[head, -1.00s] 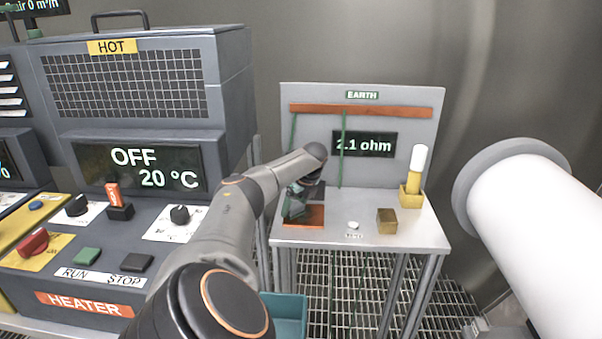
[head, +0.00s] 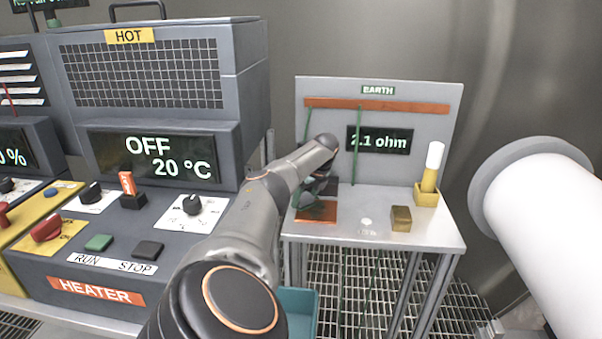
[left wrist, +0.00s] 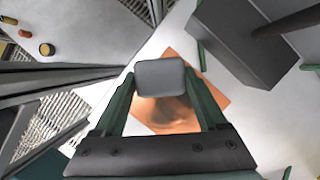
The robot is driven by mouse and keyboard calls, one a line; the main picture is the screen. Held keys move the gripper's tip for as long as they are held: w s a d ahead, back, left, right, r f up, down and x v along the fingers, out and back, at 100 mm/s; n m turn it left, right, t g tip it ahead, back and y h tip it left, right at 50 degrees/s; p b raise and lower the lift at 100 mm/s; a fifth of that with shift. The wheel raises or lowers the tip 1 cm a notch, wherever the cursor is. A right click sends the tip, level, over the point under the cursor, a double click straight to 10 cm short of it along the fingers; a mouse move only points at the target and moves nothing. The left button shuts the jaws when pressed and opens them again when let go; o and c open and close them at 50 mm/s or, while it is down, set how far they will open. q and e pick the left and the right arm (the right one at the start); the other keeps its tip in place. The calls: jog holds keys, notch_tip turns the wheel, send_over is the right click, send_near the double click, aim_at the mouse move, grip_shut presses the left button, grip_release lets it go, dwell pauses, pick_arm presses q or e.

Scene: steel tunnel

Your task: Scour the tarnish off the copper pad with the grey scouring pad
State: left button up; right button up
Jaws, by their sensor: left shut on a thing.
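The copper pad (head: 320,215) lies flat at the left end of the grey bench, under the EARTH panel (head: 377,90). In the left wrist view the copper pad (left wrist: 170,122) is orange with a darker brown blotch near its middle. My left gripper (head: 316,192) is over the pad, partly hidden by my own arm in the head view. In the left wrist view its green fingers (left wrist: 160,82) are shut on the grey scouring pad (left wrist: 160,76), which overlaps the copper. I cannot tell whether they touch. My right gripper is out of view.
A brass block (head: 401,218), a small white disc (head: 366,222) and a white-topped yellow tool in a holder (head: 427,192) stand to the right on the bench. The panel display (head: 378,141) reads 2.1 ohm. The heater console (head: 150,235) is at left, a large white cylinder (head: 545,210) at right.

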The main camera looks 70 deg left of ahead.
aim_at(333, 206)
pick_arm(q)
jog(key=shift+w+d, duration=0.3)
jog(key=shift+w, duration=0.25)
jog(key=shift+w+d, duration=0.25)
jog(key=shift+w, duration=0.25)
jog(key=shift+w+d+f+b, duration=0.1)
jog(key=shift+w+d+b, duration=0.2)
jog(key=shift+w, duration=0.25)
jog(key=shift+w+d+f+b, duration=0.15)
jog(key=shift+w+d, duration=0.1)
jog(key=shift+w, duration=0.25)
jog(key=shift+w+d+r, duration=0.15)
jog(key=shift+w+d, duration=0.15)
jog(key=shift+w, duration=0.2)
jog(key=w+b, duration=0.1)
jog(key=w+d+b, duration=0.1)
jog(key=shift+w+b, duration=0.1)
jog(key=shift+b, duration=0.25)
jog(key=shift+w+d+b, duration=0.3)
jog(key=shift+w+b, duration=0.2)
jog(key=shift+b, duration=0.2)
jog(key=shift+r, duration=0.1)
notch_tip(333, 206, up, 5)
jog(key=p, duration=0.5)
jog(key=shift+r, duration=0.2)
jog(key=shift+r+p, duration=0.4)
jog(key=shift+p, duration=0.1)
